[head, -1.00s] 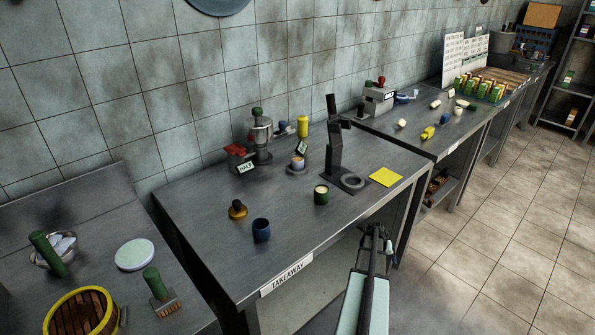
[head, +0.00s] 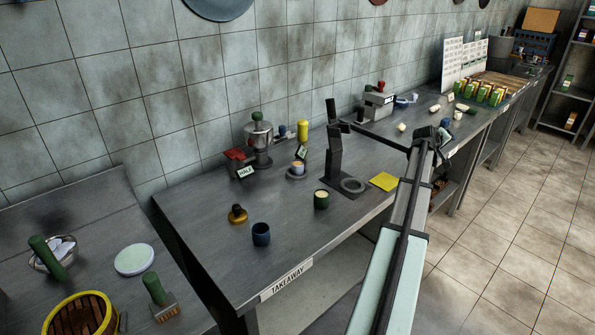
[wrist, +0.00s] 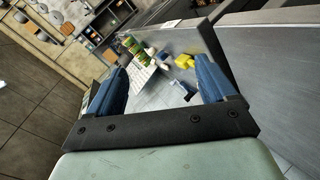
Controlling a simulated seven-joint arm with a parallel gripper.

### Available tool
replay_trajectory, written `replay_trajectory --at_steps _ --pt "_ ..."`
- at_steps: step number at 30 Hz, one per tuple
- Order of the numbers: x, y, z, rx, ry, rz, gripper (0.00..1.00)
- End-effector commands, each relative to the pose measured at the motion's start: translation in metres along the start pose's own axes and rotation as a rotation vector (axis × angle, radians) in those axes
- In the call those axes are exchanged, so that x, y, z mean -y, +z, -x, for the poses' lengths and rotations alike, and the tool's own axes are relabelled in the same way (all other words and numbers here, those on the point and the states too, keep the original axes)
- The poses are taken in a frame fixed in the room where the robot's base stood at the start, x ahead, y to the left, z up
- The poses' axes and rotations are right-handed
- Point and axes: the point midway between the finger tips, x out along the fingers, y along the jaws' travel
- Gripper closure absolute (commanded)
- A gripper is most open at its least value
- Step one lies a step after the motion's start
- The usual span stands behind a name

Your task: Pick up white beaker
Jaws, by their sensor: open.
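A small white cup-like thing, likely the white beaker (head: 457,115), stands on the far metal counter, just right of my gripper (head: 441,130) in the head view. In the wrist view small white things (wrist: 163,56) show ahead between the fingers; I cannot tell for sure which is the beaker. My gripper (wrist: 160,68) has its two blue fingers wide apart with nothing between them. It is apart from the beaker. In the head view my arm and gripper hide part of that counter.
A yellow object (wrist: 184,61) lies near the white things. Green-and-yellow cartons (head: 483,92) stand farther along the counter. Other white pieces (head: 401,127) lie left of my gripper.

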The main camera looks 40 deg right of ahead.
Motion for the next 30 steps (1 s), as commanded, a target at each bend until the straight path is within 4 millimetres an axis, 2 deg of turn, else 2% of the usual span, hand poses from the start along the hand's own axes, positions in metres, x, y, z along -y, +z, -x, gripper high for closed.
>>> replay_trajectory --at_steps 1,3,9,15,18,23,25,30 --pt "-0.006 -0.026 0.025 -0.028 0.012 0.049 0.16" --pt "-0.014 -0.056 0.054 -0.059 0.028 0.121 0.16" --pt "-0.033 -0.133 0.143 -0.141 0.079 0.315 0.16" --pt "-0.041 -0.195 0.227 -0.21 0.12 0.454 0.16" --pt "-0.039 -0.221 0.261 -0.239 0.123 0.483 0.16" --pt "-0.024 -0.257 0.299 -0.274 0.09 0.458 0.16" --pt "-0.011 -0.274 0.31 -0.286 0.058 0.417 0.16" --pt "0.036 -0.315 0.326 -0.286 -0.069 0.237 0.16"
